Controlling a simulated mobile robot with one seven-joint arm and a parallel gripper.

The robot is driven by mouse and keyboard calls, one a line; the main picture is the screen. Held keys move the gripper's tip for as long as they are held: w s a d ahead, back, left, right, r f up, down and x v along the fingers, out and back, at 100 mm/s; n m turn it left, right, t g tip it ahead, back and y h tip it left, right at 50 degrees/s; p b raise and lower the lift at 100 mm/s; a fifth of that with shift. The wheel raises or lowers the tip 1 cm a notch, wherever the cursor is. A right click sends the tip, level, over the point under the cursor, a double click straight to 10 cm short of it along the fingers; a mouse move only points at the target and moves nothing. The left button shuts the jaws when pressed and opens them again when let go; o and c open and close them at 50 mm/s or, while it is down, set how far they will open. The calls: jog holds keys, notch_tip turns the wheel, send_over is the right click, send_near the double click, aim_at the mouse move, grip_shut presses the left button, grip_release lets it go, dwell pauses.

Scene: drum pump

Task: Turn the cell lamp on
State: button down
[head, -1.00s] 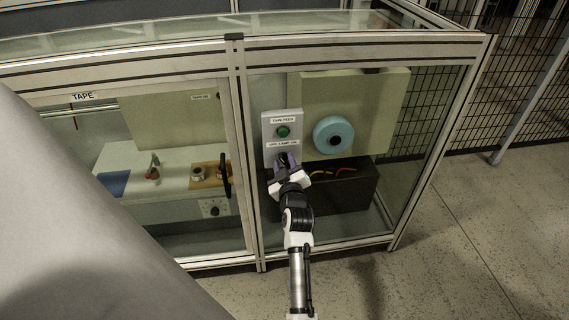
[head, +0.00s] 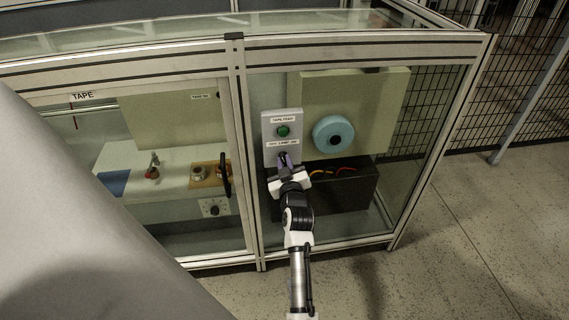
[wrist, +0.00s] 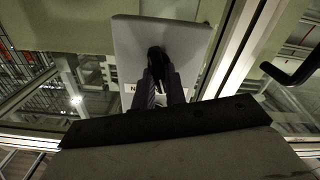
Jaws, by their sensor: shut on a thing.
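A grey control box (head: 270,155) on the glazed cell carries a green button (head: 283,131) under a "TAPE FEED" label. Below it is the lamp label (head: 283,143), which reads "OFF LAMP ON". My gripper (head: 284,160) is at the lower part of the box, just under this label. In the wrist view, its two dark fingers (wrist: 160,82) are shut on a black lamp switch knob (wrist: 156,54) standing out from the grey box face. The fingers and hand hide most of the knob in the head view, and I cannot read its setting.
An aluminium post (head: 241,150) stands just left of the box. A blue tape roll (head: 333,135) and a dark bin (head: 345,187) are to its right. A black door handle (head: 225,175) is on the left pane. Open floor (head: 460,240) lies at the right.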

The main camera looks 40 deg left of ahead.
jog(key=shift+w+d+m+p, duration=0.1)
jog(key=shift+m+p, duration=0.5)
jog(key=shift+m, duration=1.85)
jog(key=shift+w+d+m+p, duration=0.1)
jog(key=shift+m+p, duration=0.45)
jog(key=shift+m, duration=1.9)
jog(key=c, duration=1.4)
grip_release()
jog(key=shift+c, duration=0.2)
